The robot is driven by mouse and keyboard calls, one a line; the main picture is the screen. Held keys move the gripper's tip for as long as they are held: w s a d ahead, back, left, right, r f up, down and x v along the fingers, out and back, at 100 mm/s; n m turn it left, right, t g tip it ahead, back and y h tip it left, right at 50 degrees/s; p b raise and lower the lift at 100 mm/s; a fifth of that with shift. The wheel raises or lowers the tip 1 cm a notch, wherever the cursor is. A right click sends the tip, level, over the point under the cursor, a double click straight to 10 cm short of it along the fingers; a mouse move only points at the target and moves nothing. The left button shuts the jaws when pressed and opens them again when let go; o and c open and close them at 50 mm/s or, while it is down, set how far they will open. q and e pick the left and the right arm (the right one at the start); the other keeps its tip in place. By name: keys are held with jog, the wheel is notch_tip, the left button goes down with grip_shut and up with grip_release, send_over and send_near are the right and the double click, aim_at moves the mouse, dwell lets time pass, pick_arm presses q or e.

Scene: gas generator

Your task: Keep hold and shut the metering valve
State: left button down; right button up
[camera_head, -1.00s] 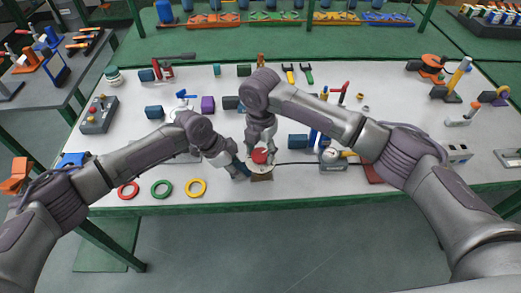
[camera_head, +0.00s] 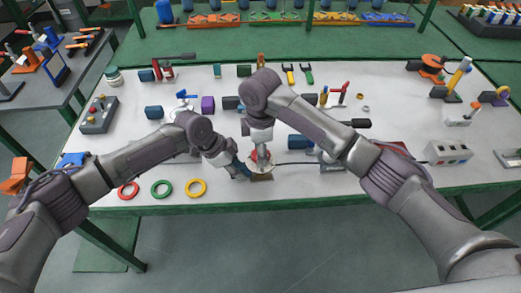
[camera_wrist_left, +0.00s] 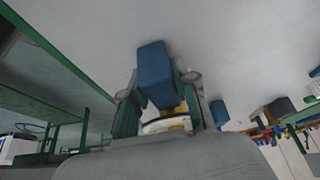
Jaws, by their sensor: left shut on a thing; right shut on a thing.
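The red valve knob (camera_head: 262,155) sits on top of a pale round dish-like part (camera_head: 260,168) with a brown block under it, near the table's front edge. My right gripper (camera_head: 261,156) comes down from above and is shut on the red knob, hiding much of it. My left gripper (camera_head: 238,170) is low at the left side of this assembly, shut on a blue block. In the left wrist view the blue block (camera_wrist_left: 155,72) is between the two green fingers (camera_wrist_left: 160,108), with a white and yellow round part just behind it.
Red, green and yellow rings (camera_head: 161,189) lie left along the front edge. A dark hose (camera_head: 295,163) runs right from the assembly, partly under my right arm. A grey box with knobs (camera_head: 98,115) stands at left, and a grey socket box (camera_head: 449,152) at right.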

jog(key=m, duration=0.6)
jog(key=shift+m, duration=0.3)
jog(key=m, duration=0.5)
jog(key=shift+m, duration=0.4)
jog(key=o, duration=1.2)
jog(key=shift+r, duration=0.1)
